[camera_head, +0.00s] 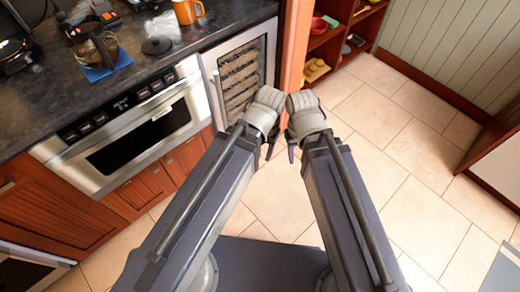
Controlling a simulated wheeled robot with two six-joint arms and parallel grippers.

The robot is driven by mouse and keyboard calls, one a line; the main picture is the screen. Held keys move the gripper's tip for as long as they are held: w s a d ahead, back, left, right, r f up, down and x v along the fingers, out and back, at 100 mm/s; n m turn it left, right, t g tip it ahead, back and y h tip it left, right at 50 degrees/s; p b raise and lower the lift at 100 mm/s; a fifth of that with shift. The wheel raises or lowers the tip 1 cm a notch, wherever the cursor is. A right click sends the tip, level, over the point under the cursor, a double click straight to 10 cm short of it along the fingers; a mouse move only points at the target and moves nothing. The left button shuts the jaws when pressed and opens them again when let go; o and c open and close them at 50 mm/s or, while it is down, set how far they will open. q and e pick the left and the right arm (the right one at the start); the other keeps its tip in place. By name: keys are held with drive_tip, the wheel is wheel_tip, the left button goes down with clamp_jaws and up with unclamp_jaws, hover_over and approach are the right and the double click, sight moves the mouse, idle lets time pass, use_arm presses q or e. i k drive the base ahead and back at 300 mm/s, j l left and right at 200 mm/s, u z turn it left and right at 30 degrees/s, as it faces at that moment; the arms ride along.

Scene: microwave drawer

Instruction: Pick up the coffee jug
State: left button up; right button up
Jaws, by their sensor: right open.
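The coffee jug (97,50) looks like a dark, partly see-through vessel standing on a blue mat (105,68) on the dark counter at the upper left. My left gripper (268,148) and my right gripper (294,152) are side by side near the picture's middle, over the floor in front of the wine cooler. Both are well to the right of the jug and apart from it. The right gripper is open, with nothing visible in it. The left fingers are mostly hidden behind the wrist, so their opening does not show.
An orange mug (187,11) and a flat black round item (157,46) stand on the dark counter (180,48). A microwave drawer (135,137) is shut below the counter, beside a glass-fronted wine cooler (241,78). Open shelves (335,42) stand behind an orange post. The tiled floor at right is clear.

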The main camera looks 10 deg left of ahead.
sight(98, 48)
drive_tip(key=u, duration=1.45)
